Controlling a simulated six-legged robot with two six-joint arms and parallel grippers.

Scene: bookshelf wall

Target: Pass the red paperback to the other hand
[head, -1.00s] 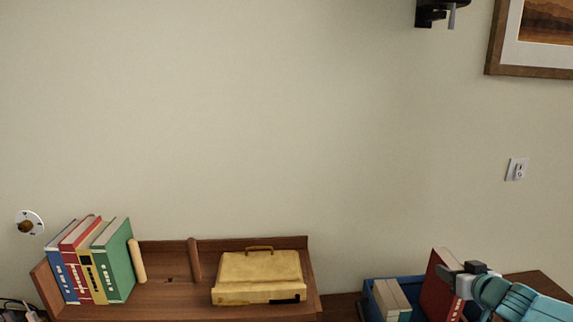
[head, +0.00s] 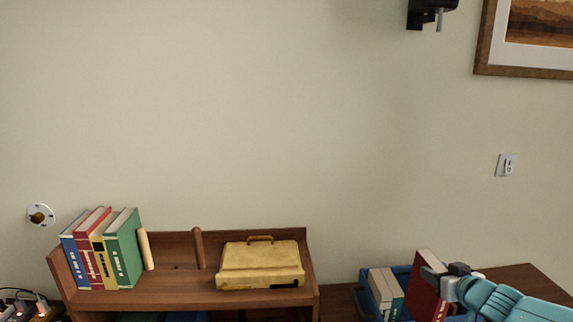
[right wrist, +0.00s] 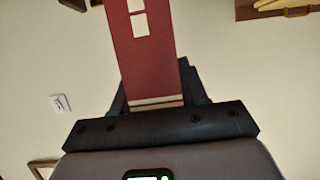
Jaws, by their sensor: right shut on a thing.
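The red paperback (head: 424,292) stands upright at the right in the head view, at the blue bin. My right gripper (head: 447,272) is shut on its upper right edge. In the right wrist view the red paperback (right wrist: 146,55) extends away from the jaws of my right gripper (right wrist: 155,105), with pale label blocks and stripes on its spine. The book's lower end is hidden in the head view, so I cannot tell whether it still touches the bin. My left gripper is not in view.
The blue bin (head: 366,284) holds pale and teal-spined books (head: 384,288). A wooden shelf (head: 180,298) at the left carries several leaning books (head: 103,250) and a yellow case (head: 259,267). A black wall fixture (head: 430,14) hangs above.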

